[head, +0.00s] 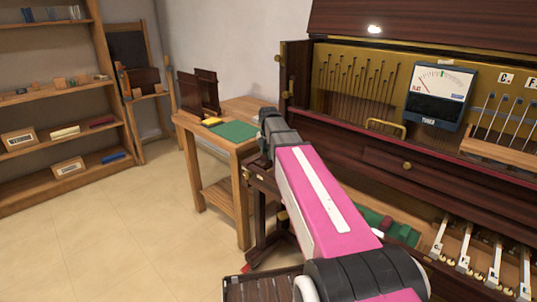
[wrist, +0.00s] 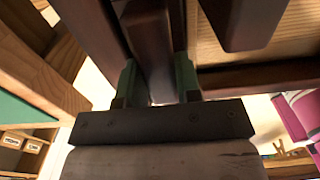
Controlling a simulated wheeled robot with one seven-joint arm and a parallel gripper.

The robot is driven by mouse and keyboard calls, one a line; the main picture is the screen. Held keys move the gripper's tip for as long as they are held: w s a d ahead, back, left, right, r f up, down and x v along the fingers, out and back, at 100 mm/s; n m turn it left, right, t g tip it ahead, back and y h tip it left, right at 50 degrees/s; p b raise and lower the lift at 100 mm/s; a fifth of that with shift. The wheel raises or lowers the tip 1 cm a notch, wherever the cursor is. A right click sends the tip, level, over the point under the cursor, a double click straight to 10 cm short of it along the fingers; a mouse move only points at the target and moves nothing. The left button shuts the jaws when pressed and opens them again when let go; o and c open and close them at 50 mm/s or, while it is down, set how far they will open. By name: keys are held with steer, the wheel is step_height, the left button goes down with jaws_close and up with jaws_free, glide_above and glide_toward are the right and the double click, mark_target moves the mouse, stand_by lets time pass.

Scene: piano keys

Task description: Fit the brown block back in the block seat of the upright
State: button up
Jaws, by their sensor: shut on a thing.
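The upright (head: 440,160) is a dark wood piano with its front open, at the right of the head view. My gripper is hidden beyond my pink arm in the head view, where the arm reaches toward the gap between the small table and the upright. In the wrist view my gripper (wrist: 156,82) has its two green fingers on either side of a dark brown wooden piece and is shut on it. This piece looks like the brown block (wrist: 150,50); its far end merges with dark wood behind. I cannot make out the block seat in either view.
A small wooden table (head: 243,106) with a green mat (head: 233,131) stands left of the upright. A tuner (head: 440,95) sits on the upright's front. Exposed keys (head: 465,250) are at lower right. Shelves (head: 60,95) stand at left; the floor (head: 120,240) before them is clear.

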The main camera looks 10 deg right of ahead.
stand_by(0.4)
steer(key=o, duration=1.1)
step_height(320, 180, up, 11)
steer(key=shift+f, duration=0.1)
steer(key=shift+s, duration=0.1)
